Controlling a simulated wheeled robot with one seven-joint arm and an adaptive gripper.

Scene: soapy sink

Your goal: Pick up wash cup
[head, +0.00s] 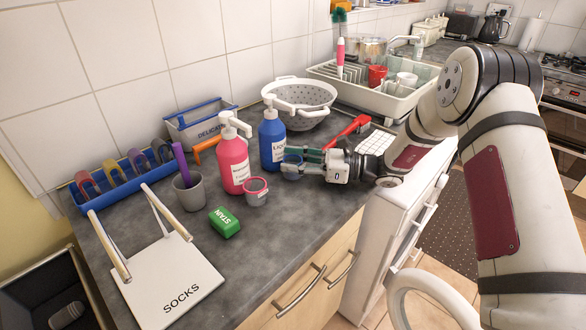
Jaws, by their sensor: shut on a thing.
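My gripper (297,163) reaches in from the right, low over the counter. It is shut on a small blue-grey cup (291,173), just in front of the blue pump bottle. The fingers partly hide this cup, and I cannot tell whether it touches the counter. A second small cup (255,196), grey with a pink rim, stands to the left in front of the pink pump bottle. No label on either cup is readable.
Close by are the blue bottle (272,141), pink bottle (233,165), grey tumbler (190,196) and green STAIN block (224,223). A white colander (300,92) and dish rack (400,101) stand behind. The SOCKS board (165,280) lies front left.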

